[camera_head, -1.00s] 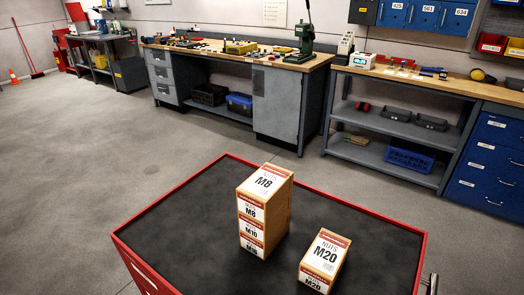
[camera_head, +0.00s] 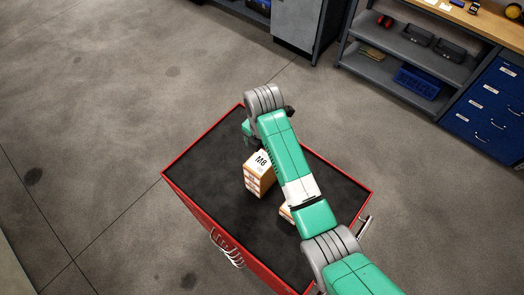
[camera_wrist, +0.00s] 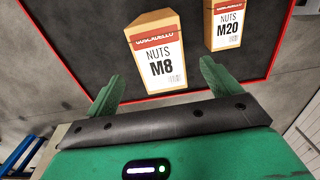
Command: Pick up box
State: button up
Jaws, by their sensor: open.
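The red-rimmed cart (camera_head: 212,190) has a black top, bare around the boxes. Open grey floor (camera_head: 120,90) surrounds it. A shelf bench (camera_head: 405,50) and blue drawers (camera_head: 490,112) stand beyond, at the upper right.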

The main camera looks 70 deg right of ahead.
aim_at(263, 159)
jog(key=shift+a+f+p, duration=0.1)
jog(key=shift+f+p, duration=0.35)
jog(key=shift+f, duration=3.55)
jog(key=c, duration=1.4)
jog(key=shift+r, duration=0.1)
